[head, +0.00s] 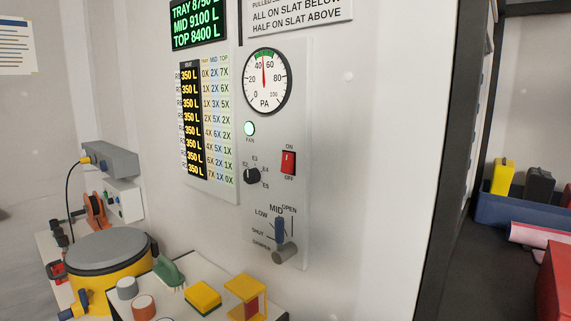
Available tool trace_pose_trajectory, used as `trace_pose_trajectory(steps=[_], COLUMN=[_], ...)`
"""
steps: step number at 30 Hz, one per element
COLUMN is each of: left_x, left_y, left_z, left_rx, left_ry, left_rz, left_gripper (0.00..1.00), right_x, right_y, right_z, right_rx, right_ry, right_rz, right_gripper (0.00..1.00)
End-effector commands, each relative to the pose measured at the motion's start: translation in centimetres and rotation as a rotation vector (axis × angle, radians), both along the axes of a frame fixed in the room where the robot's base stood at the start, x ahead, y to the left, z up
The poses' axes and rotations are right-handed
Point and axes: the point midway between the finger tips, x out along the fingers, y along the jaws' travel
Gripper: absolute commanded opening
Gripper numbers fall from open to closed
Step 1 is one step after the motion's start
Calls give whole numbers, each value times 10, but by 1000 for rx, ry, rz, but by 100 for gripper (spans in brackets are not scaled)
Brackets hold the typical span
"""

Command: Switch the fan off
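The fan's red rocker switch (288,162) is on the grey control panel (300,110) on the wall, with ON printed above it and OFF below. Which way the rocker is tipped is too small to tell. The round lamp marked FAN (249,129) glows pale green, up and left of the switch. The dial gauge marked PA (265,80) has its red needle pointing nearly straight up, between 40 and 60. Neither of my grippers is in view, and nothing covers the switch.
A dark cabinet edge (450,160) rises at right. The space before the panel looks clear.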

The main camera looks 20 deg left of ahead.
Motion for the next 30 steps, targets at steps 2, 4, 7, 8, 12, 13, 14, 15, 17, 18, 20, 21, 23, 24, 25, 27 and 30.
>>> trace_pose_trajectory(steps=[2, 4, 7, 8, 12, 13, 14, 15, 17, 18, 20, 21, 23, 24, 25, 27, 30], left_x=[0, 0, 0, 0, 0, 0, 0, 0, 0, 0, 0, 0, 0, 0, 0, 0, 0], left_y=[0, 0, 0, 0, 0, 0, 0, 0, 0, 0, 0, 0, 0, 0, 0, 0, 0], left_z=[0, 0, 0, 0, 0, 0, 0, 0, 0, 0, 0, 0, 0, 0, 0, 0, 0], left_rx=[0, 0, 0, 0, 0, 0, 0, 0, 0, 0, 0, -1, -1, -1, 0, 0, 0], left_ry=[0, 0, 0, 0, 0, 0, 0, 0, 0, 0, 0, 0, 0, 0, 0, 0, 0], left_rz=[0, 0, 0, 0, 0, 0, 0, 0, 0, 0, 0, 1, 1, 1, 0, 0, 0], left_gripper=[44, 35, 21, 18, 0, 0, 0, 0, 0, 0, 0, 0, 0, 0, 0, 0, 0], right_x=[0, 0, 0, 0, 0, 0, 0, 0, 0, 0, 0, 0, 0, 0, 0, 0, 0], right_y=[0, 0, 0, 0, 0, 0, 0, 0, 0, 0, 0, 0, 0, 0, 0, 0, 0], right_z=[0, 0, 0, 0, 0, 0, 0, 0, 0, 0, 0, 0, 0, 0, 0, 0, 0], right_rx=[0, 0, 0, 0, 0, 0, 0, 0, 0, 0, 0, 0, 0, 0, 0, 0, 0], right_ry=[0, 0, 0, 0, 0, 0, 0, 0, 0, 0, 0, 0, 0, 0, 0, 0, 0], right_rz=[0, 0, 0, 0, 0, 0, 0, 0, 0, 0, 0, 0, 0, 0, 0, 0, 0], right_gripper=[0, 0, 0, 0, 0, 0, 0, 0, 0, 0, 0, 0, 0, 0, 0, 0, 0])
